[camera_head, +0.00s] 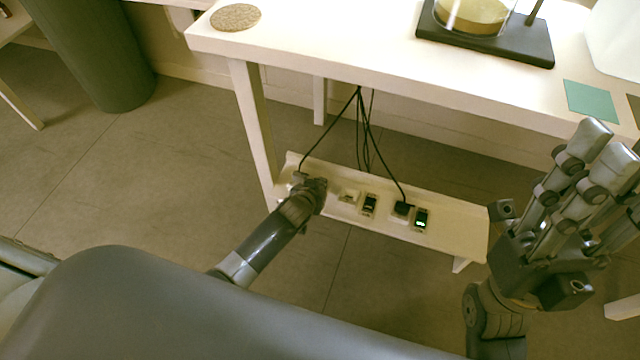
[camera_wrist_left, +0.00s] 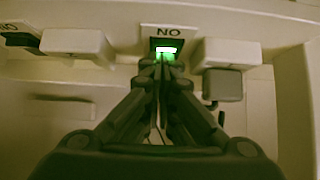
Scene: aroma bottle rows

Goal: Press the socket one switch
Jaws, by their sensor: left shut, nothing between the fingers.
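A low cream shelf under the table bears a row of sockets and switches. In the left wrist view, a switch (camera_wrist_left: 167,46) glows green below letters that read "NO". My left gripper (camera_wrist_left: 163,62) is shut and empty, with its fingertips at the lower edge of this switch; contact cannot be told. In the head view, my left gripper (camera_head: 316,187) covers this switch at the shelf's left part. Farther right are a dark switch (camera_head: 369,204) and a green-lit switch (camera_head: 421,218). My right gripper (camera_head: 604,148) is raised at the right; its finger gap is unclear.
A black plug (camera_head: 403,209) sits between the two visible switches, and cables (camera_head: 363,130) hang down to the shelf. In the left wrist view, a grey plug (camera_wrist_left: 222,85) is close to the right finger. The white table (camera_head: 350,65) overhangs the shelf.

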